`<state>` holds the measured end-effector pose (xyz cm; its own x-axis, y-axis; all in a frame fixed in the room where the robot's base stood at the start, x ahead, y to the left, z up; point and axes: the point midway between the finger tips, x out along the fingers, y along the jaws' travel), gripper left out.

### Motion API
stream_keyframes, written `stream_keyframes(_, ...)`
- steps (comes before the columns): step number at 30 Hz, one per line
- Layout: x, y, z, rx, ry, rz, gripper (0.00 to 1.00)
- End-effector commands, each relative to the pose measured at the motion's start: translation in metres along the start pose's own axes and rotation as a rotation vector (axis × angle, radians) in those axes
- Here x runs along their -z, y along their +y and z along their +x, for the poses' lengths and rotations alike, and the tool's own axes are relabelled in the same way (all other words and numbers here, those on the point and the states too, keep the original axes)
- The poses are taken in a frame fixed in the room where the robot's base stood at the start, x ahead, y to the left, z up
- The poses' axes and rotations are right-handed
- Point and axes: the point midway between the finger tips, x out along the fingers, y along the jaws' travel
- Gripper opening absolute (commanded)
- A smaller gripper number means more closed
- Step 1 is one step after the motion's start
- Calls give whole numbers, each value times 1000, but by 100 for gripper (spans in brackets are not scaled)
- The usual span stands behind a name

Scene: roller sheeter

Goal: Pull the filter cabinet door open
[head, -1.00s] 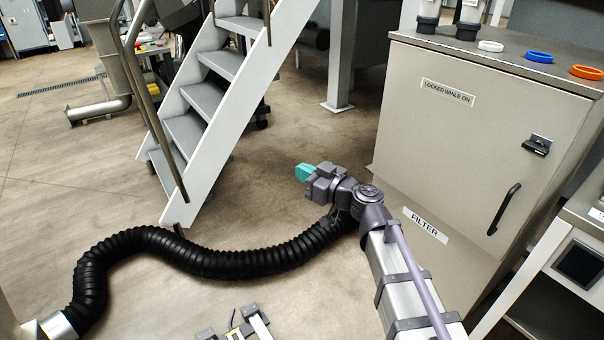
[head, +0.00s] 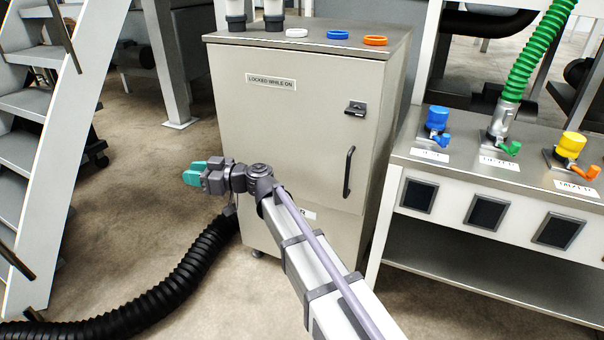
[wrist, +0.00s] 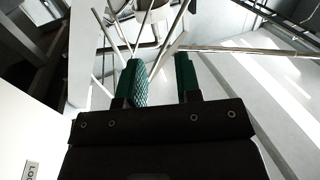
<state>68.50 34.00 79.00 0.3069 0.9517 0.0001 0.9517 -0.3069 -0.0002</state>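The beige filter cabinet (head: 285,120) stands near the middle of the head view. Its door is shut, with a black vertical handle (head: 348,172) at its right side and a dark latch (head: 355,109) above the handle. A "LOCKED WHILE ON" label (head: 271,82) is on the door's upper part; my arm partly hides the lower label. My gripper (head: 190,173) is in front of the cabinet's left edge, pointing left, well away from the handle. In the wrist view the two green fingers (wrist: 160,82) are apart with nothing between them.
A black hose (head: 165,285) runs over the floor at the cabinet's lower left. Stairs (head: 40,150) stand at the left. A bench (head: 490,170) with blue, green and yellow valves stands at the right, close to the handle side. Rings and fittings sit on the cabinet top (head: 310,36).

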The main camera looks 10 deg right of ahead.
Motion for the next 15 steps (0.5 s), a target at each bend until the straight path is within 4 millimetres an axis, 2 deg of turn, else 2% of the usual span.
stream_keyframes(1,-30,-3,-13,-33,0,0,36)
stream_keyframes(2,-40,3,-21,-103,0,0,39)
stream_keyframes(5,-55,35,-50,-379,0,0,39)
stream_keyframes(8,-68,68,-92,-690,0,0,39)
stream_keyframes(11,-80,93,-154,-1051,0,-1,39)
stream_keyframes(12,-84,98,-184,-1209,0,-1,39)
stream_keyframes(15,-85,98,-256,-1583,-1,-1,39)
